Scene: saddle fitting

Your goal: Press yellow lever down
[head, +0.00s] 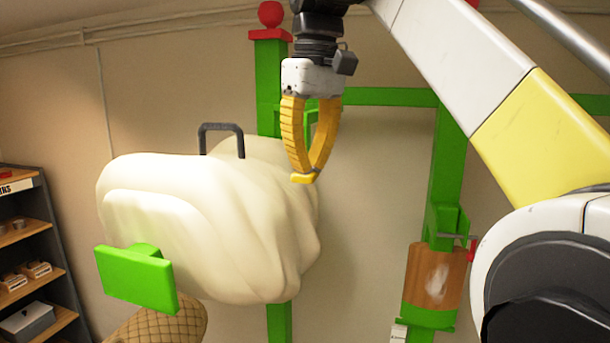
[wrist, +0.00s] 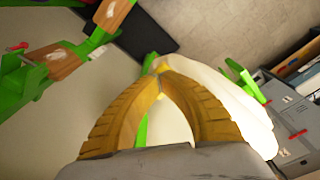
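My gripper (head: 303,176) points down, with two curved, ribbed yellow-orange fingers meeting at their tips. In the wrist view the fingertips (wrist: 160,70) also touch, with nothing visible between them. In the head view the gripper appears over the right edge of a large cream saddle-like body (head: 200,225); whether it touches it I cannot tell.
A green frame (head: 446,150) stands behind, with a wooden block (head: 432,275) at right. A dark handle (head: 221,128) tops the cream body. A green plate (head: 135,278) juts out at front left. Shelves (head: 35,260) stand at far left.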

